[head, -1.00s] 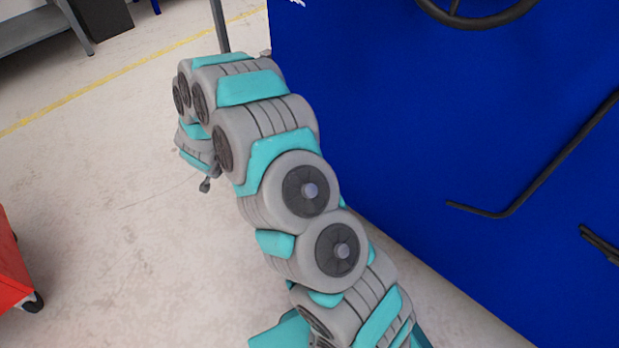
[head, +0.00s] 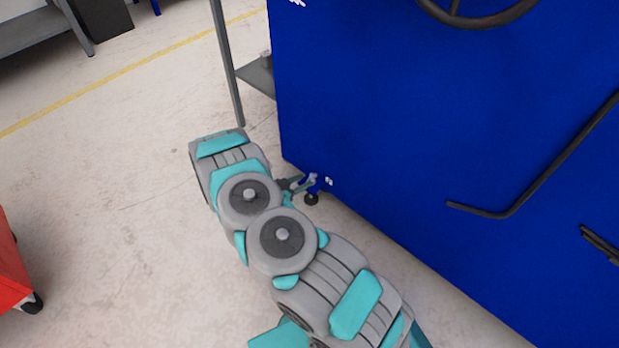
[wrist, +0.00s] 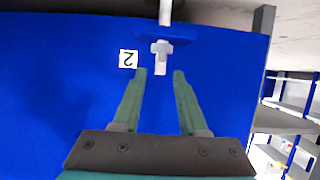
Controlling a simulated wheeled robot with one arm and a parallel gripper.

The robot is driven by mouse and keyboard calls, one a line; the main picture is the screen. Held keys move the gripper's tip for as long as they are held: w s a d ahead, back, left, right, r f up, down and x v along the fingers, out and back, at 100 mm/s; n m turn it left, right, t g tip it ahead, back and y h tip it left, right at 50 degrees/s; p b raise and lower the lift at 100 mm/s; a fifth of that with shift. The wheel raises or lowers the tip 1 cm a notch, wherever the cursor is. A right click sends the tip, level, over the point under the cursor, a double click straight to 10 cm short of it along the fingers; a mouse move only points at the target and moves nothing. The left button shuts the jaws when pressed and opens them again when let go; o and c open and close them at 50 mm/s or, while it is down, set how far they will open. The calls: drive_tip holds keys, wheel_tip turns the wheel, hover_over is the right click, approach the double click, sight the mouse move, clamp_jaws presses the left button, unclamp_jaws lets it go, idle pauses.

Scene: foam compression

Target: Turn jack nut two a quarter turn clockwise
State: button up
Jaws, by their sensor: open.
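Jack nut two (wrist: 162,47) is a pale grey fitting on a rod at the lower edge of the blue machine body, beside a white label with a 2 (wrist: 128,59). In the wrist view my gripper (wrist: 159,72) is open, one green finger on each side below the nut. The nut's narrow end lies between the fingertip lines, with gaps on both sides. I see no contact. In the head view my gripper (head: 304,183) is low at the machine's near-left corner, partly hidden by my arm; the nut is too small to make out there.
The blue machine (head: 420,140) fills the right side, with a black handwheel (head: 480,18) and a bent black bar (head: 510,212) on its face. A red cart (head: 10,270) stands at left. The floor (head: 110,200) between is clear.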

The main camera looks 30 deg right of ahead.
sight(313, 176)
drive_tip(key=shift+x, duration=2.25)
clamp_jaws()
